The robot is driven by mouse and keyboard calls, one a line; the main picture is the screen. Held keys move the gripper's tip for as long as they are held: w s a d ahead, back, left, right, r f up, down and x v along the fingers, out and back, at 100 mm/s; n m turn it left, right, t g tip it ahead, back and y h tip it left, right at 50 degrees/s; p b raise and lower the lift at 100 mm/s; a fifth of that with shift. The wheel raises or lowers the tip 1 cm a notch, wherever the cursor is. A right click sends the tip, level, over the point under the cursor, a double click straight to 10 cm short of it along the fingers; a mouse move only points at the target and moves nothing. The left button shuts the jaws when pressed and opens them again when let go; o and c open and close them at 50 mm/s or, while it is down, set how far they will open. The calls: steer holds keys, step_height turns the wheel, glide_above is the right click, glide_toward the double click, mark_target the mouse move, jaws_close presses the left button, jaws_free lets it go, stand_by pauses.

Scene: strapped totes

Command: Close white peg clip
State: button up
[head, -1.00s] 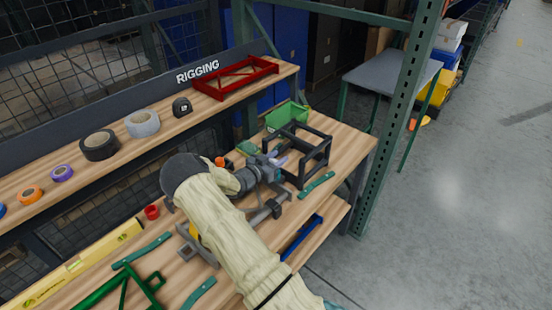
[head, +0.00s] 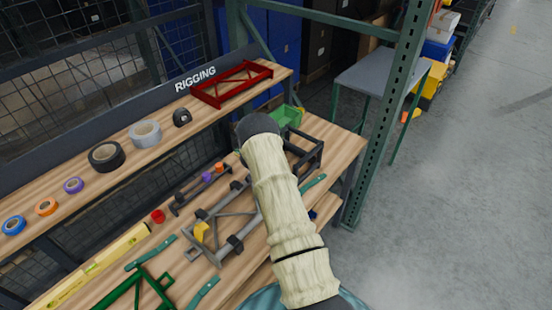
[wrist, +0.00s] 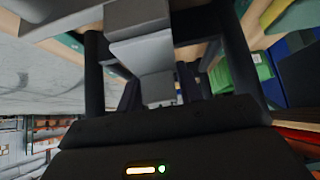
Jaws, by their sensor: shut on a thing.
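My gripper (wrist: 158,92) shows in the wrist view as pale grey parts reaching away from the dark wrist body, inside the black open frame (wrist: 238,60). It is shut on a pale piece, which I take to be the white peg clip; where finger ends and clip begins is unclear. In the head view my sleeved arm hides the gripper and the clip. The black frame (head: 318,152) stands partly behind the arm at the bench's right end.
A green bin (head: 290,113) stands behind the black frame. A grey rack with a yellow clip (head: 201,231), teal straps, a red ring (head: 157,216) and a green frame (head: 135,290) lie left of my arm. Tape rolls and a red frame (head: 231,83) occupy the upper shelf.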

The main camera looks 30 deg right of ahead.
steer(key=shift+w+f+y+p, duration=0.1)
steer(key=shift+f+y+p, duration=0.1)
steer(key=shift+y+p, duration=0.5)
steer(key=o, duration=0.8)
steer(key=shift+f, duration=0.1)
steer(key=shift+o, duration=0.2)
steer(key=b+v, duration=0.3)
steer(key=v, duration=1.4)
steer(key=shift+w+a, duration=0.2)
steer(key=shift+w, duration=0.05)
